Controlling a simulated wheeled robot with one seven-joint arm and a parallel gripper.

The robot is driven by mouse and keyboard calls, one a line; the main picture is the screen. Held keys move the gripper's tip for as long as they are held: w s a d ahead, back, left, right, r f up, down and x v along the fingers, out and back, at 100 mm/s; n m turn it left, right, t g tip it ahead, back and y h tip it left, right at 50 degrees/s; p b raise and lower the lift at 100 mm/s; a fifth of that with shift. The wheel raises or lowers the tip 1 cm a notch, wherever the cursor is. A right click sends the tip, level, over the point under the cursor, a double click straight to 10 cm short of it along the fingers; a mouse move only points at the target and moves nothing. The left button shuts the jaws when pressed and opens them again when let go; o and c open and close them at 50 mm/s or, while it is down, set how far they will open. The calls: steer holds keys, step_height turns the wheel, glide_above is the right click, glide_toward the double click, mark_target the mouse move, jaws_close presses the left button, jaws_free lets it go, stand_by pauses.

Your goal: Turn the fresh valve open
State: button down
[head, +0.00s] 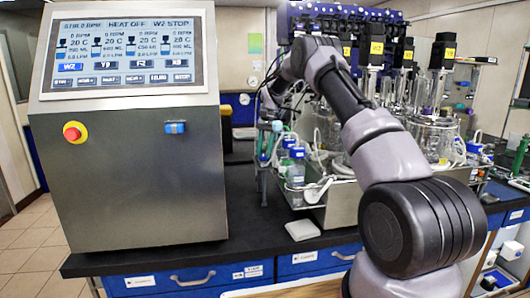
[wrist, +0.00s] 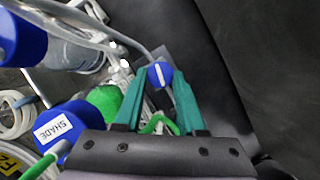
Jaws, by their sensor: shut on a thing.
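In the wrist view a small round blue knob (wrist: 160,74) with a white line across it sits between the teal fingertips of my gripper (wrist: 158,90). The gripper is shut on this knob. The white line runs nearly along the picture's upright direction, slightly tilted. No label naming the valve is readable. In the head view my arm reaches over the bench to the left side of the bioreactor station, and the knob and fingertips cannot be made out clearly there.
Blue-capped bottles crowd the left of the wrist view, one cap marked SHADE (wrist: 60,130), beside a green cap (wrist: 105,101) and loose tubing. A control console (head: 135,160) with a red stop button (head: 73,132) stands left. Glass vessels (head: 433,135) stand right.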

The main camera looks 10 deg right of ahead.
steer(key=shift+w+n+h, duration=0.1)
steer(key=shift+n+h, duration=0.3)
steer(key=shift+n, duration=0.8)
steer(key=c, duration=0.5)
jaws_free()
steer(key=v, duration=1)
steer(key=shift+w+r, duration=0.3)
steer(key=shift+r, duration=0.05)
